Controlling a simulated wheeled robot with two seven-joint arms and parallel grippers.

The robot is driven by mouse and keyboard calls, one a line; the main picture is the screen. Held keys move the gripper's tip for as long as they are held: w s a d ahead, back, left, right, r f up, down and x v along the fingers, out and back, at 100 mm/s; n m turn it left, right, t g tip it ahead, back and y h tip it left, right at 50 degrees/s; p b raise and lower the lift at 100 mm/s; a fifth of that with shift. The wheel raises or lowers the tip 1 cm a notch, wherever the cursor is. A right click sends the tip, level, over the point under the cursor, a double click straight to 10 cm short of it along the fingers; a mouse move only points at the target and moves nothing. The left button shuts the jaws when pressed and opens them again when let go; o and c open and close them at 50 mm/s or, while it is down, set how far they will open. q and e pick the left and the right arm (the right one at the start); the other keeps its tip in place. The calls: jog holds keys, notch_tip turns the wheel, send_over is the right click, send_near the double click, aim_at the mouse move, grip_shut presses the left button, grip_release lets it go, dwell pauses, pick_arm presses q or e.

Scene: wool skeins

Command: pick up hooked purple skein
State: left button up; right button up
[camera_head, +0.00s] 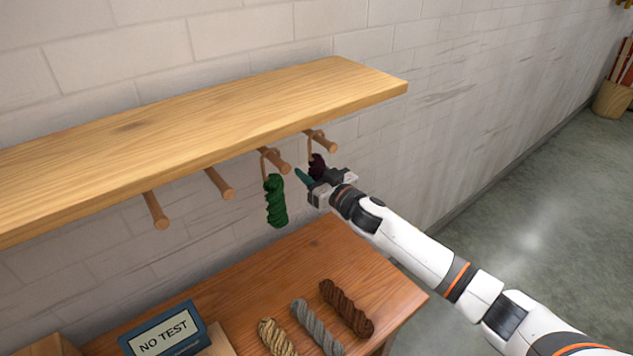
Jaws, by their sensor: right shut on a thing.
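A dark purple skein (317,163) hangs by a loop from the rightmost wooden peg (322,142) under the shelf. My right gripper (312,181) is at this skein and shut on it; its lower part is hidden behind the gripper. A teal fingertip shows at the gripper's left side. The loop is still around the peg. My left gripper is not in view.
A green skein (276,202) hangs on the neighbouring peg, close to the left of my right gripper. Two pegs further left are bare. The wooden shelf (200,125) is just above.

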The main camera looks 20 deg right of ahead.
jog(key=shift+r, duration=0.5)
notch_tip(320, 180, up, 2)
jog(key=shift+r+b, duration=0.15)
jog(key=shift+b, duration=0.15)
jog(key=b, duration=0.5)
send_near(312, 161)
jog(key=s+d+f, duration=0.2)
jog(key=s+d, duration=0.1)
jog(key=s, duration=0.2)
jog(key=shift+d+r, duration=0.2)
jog(key=shift+r, duration=0.1)
jog(key=shift+p, duration=0.3)
jog(key=shift+s+a+p, duration=0.3)
jog(key=shift+s+a, duration=0.05)
jog(key=shift+a, duration=0.5)
jog(key=shift+s+a+p, duration=0.3)
jog(key=shift+a, duration=0.55)
